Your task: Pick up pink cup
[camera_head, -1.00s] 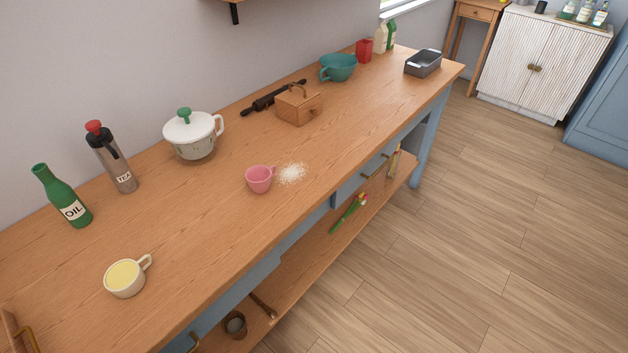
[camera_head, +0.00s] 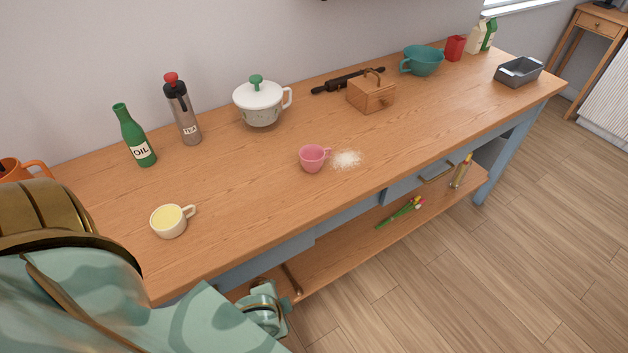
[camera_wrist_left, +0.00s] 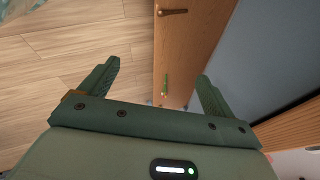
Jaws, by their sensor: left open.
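The pink cup (camera_head: 313,158) stands upright on the wooden counter (camera_head: 240,200), near its middle, with its handle toward the right. A patch of white powder (camera_head: 347,159) lies just right of it. My left arm comes in at the lower left of the head view, its far end low in front of the counter edge, well apart from the cup. My right gripper is not in view.
A cream cup with yellow contents (camera_head: 168,221) stands left of the pink cup. Behind are an oil bottle (camera_head: 134,136), a flask (camera_head: 183,112), a lidded white pot (camera_head: 262,102) and a wooden box (camera_head: 371,92). A lower shelf (camera_head: 345,248) runs beneath. Counter around the pink cup is mostly clear.

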